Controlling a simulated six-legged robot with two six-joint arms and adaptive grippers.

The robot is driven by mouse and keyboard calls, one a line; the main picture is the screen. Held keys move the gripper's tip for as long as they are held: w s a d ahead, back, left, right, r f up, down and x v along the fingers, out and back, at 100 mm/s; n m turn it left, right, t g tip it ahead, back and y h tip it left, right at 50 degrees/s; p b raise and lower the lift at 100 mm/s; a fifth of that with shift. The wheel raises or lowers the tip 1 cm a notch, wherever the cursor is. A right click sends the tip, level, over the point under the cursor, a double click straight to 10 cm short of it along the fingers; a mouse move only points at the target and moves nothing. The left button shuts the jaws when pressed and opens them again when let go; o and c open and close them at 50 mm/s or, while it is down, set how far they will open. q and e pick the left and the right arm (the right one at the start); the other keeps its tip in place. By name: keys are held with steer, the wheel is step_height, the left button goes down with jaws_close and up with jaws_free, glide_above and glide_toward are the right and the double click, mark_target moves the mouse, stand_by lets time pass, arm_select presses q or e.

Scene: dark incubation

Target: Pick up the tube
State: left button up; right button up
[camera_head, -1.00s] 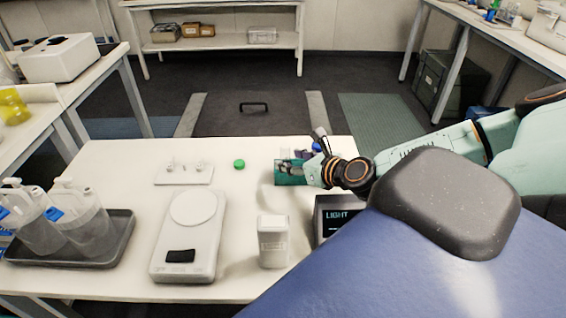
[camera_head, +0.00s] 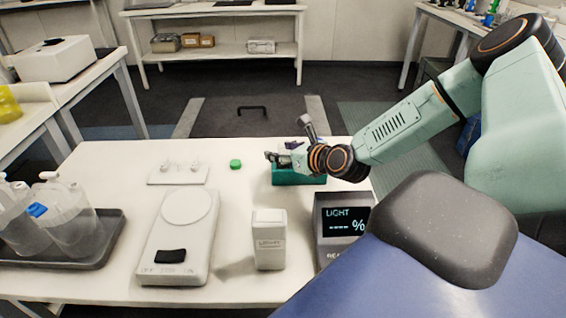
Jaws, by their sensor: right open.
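A green rack (camera_head: 300,179) stands near the back right of the white table. My right gripper (camera_head: 272,157) is open, at the rack's left end and level with its upper part, pointing left. The gripper and wrist cover much of the rack, and small pale and bluish bits show behind them. I cannot make out a tube clearly or tell whether one is between the fingers. A round green cap (camera_head: 235,164) lies on the table left of the gripper. My left gripper is not in view.
A light meter (camera_head: 342,224) and a white box (camera_head: 269,240) stand in front of the rack. A scale (camera_head: 178,238), a small white plate with pieces (camera_head: 178,179) and a dark tray with bottles (camera_head: 100,251) are to the left. The table around the cap is clear.

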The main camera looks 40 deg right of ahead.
steer(key=shift+c, duration=0.2)
steer(key=c, duration=0.9)
steer(key=shift+r, duration=0.1)
